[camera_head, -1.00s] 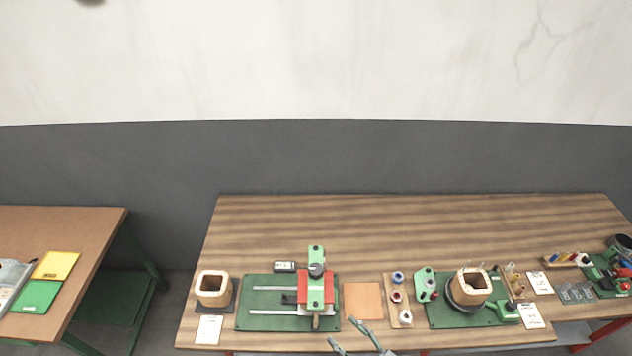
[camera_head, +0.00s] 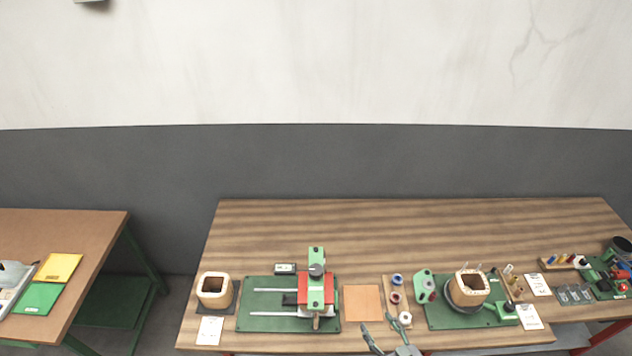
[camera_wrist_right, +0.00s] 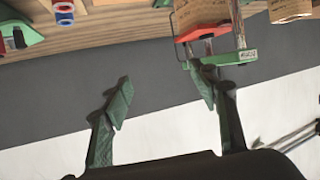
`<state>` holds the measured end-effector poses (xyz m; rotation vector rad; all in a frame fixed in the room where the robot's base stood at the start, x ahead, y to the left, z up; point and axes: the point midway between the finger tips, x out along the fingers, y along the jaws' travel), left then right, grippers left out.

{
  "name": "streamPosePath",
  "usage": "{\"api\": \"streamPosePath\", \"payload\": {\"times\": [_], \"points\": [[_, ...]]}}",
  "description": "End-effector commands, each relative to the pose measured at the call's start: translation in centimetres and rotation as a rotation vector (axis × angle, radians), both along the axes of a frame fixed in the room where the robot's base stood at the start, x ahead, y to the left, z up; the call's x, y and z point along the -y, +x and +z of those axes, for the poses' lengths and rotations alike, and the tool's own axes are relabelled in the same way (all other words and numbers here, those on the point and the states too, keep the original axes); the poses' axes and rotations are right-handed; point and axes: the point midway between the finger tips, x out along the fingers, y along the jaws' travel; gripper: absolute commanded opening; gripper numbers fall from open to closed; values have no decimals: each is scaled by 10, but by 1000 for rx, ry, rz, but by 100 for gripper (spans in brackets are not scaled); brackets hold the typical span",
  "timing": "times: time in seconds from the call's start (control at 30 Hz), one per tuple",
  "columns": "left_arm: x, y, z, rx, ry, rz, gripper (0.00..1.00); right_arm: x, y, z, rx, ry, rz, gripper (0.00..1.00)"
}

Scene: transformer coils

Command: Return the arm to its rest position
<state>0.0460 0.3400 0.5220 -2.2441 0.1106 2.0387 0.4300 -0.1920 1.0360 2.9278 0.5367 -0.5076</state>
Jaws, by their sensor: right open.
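My right gripper (camera_head: 380,332) is at the front edge of the wooden table in the head view, near the orange-brown square mat. Its two fingers are apart with nothing between them. In the right wrist view my right gripper (camera_wrist_right: 160,95) shows both green-grey fingers spread, over grey and white background, with the table edge along the top. My left gripper is not in view.
The wooden table (camera_head: 400,225) holds a green fixture with a red block (camera_head: 316,288), coils (camera_head: 214,290) (camera_head: 470,287), a spool board (camera_head: 397,300) and an orange-brown mat (camera_head: 363,303). Its back strip is clear. A second table (camera_head: 70,225) stands left.

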Motion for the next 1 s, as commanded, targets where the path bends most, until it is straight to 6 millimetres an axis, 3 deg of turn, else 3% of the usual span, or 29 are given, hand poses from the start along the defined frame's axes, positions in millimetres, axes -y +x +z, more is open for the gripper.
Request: {"api": "streamPosePath", "payload": {"times": [0.1, 0.2, 0.4, 0.87, 1.0], "points": [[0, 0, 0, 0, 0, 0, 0, 45, -6, -9, -139, -60, -132, 54], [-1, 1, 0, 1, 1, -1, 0, 83, -26, -20, -286, -109, -230, 54], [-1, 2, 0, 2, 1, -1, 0, 128, -78, -33, -528, -161, -338, 54], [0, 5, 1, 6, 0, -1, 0, 162, -174, -36, -864, -187, -411, 54], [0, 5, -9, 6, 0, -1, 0, 161, -171, -73, -889, -191, -403, 54]]}}
